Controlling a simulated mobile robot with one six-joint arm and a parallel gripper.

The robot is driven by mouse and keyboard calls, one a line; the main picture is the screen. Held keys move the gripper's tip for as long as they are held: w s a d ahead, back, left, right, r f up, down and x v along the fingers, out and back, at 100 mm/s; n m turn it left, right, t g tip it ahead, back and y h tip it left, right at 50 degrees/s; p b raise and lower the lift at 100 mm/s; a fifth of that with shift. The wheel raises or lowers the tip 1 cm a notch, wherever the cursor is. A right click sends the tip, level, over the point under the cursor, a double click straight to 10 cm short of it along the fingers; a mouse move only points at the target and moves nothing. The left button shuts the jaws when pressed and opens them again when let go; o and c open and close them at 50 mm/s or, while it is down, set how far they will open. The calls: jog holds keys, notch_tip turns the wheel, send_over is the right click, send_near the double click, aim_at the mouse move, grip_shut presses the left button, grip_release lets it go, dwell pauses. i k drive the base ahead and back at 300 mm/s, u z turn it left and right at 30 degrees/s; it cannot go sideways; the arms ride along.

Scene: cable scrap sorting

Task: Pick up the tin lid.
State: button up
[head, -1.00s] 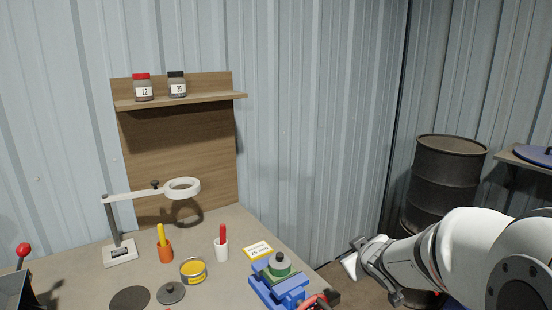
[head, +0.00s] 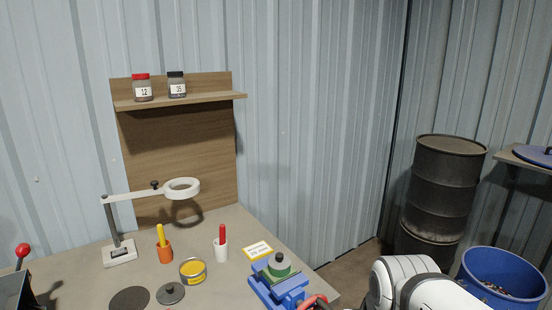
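The tin lid (head: 170,293) is a dark grey round lid with a small knob on top. It lies flat on the workbench (head: 225,296) near the front. Just behind it and to its right stands an open tin (head: 193,271) with yellow inside. A flat dark disc (head: 130,299) lies to the lid's left. My white arm shows at the bottom right, well to the right of the lid. My gripper is below the picture's edge and hidden, so its fingers do not show.
A blue vise-like fixture (head: 280,288) with a green part stands right of the lid. Orange (head: 165,251) and white (head: 220,249) cups with pens stand behind. A ring lamp (head: 182,188) overhangs the bench at the left. A blue bin (head: 503,279) stands at the right.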

aim_at(170, 293)
jog(key=u, duration=1.25)
